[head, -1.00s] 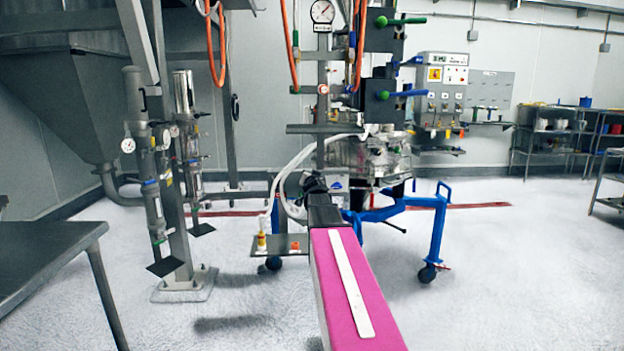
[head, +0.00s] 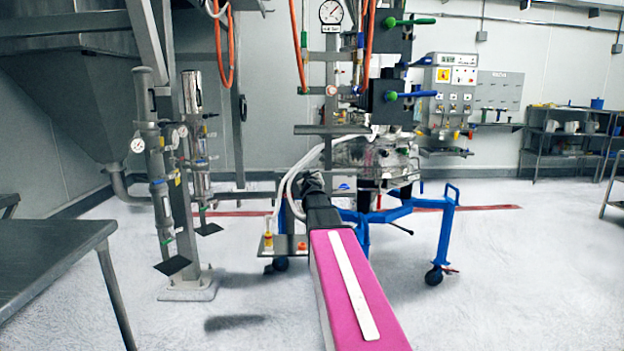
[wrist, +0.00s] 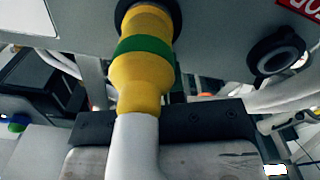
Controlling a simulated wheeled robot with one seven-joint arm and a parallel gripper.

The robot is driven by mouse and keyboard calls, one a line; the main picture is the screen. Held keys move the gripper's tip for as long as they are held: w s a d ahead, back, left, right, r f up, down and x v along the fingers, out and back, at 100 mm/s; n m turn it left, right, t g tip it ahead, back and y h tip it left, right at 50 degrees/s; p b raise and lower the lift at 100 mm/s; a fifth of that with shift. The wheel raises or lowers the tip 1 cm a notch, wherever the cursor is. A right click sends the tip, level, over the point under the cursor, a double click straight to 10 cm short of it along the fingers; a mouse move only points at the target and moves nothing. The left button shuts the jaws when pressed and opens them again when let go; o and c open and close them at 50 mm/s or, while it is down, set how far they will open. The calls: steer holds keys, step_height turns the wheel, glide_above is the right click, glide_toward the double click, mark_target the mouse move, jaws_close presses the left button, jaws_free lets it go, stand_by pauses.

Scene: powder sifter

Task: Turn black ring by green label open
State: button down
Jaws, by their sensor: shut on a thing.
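In the wrist view a yellow fitting with a green band (wrist: 145,50) hangs under a grey panel. A black ring (wrist: 125,14) sits around its top, only partly visible. A white hose (wrist: 135,145) runs down from it. A second black ring (wrist: 275,52) is at the right, beside a red label (wrist: 301,7). I see no other green label clearly. My gripper (head: 313,181) is in front of the machine, at the end of the pink arm. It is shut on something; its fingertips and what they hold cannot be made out.
The blue wheeled frame (head: 440,240) stands right of my arm. A small plate (head: 287,246) with a yellow-red fitting (head: 268,240) is on the left. White hoses (head: 290,180) run close to my gripper. A steel table (head: 50,250) stands far left. The floor on the right is open.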

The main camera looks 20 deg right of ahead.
steer(key=shift+a+f+n, duration=0.1)
steer(key=shift+a+n, duration=0.1)
steer(key=shift+n, duration=0.4)
steer(key=c, duration=1.2)
jaws_free()
steer(key=v, duration=1.1)
steer(key=shift+w, duration=0.15)
